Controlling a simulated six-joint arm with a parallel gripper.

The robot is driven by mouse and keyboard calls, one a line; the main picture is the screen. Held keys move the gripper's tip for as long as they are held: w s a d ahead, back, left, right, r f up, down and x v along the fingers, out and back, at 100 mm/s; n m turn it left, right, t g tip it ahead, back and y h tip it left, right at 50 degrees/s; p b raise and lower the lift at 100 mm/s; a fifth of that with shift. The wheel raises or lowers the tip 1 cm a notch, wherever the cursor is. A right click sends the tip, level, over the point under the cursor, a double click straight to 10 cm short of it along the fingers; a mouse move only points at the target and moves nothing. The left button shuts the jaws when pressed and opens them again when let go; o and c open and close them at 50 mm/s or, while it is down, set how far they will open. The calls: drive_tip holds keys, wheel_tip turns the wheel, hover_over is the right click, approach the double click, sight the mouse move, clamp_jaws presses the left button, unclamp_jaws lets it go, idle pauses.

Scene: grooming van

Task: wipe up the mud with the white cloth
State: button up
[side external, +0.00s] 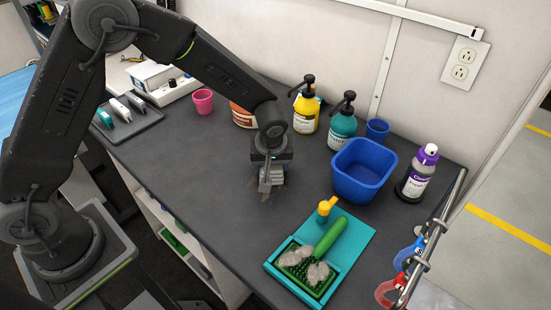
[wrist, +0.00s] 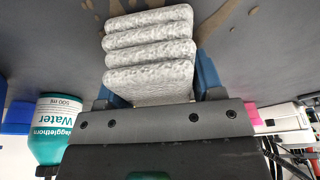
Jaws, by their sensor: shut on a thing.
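The white cloth (wrist: 150,48), folded into several thick layers, is between the two fingers of my gripper (wrist: 160,82) in the wrist view. My gripper (side external: 268,184) is shut on it, pointing down at the dark counter. In the side view the gripper mostly hides the cloth. Brown mud (wrist: 230,22) lies in smears and spots on the counter just beyond the cloth. In the side view a little mud shows around the fingertips. I cannot tell whether the cloth touches the counter.
A blue tub (side external: 363,172), a teal pump bottle (side external: 342,128), a yellow pump bottle (side external: 305,117) and a purple-capped bottle (side external: 417,175) stand at the back right. A teal tray (side external: 352,232) with a green brush (side external: 328,238) lies at the front right.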

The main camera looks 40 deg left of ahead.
sight(250, 186)
drive_tip(key=shift+s, duration=3.8)
drive_tip(key=shift+r, duration=0.15)
drive_tip(key=shift+r, duration=2.9)
drive_tip(key=shift+r, duration=0.1)
wheel_tip(250, 186, up, 3)
drive_tip(key=shift+f, duration=0.15)
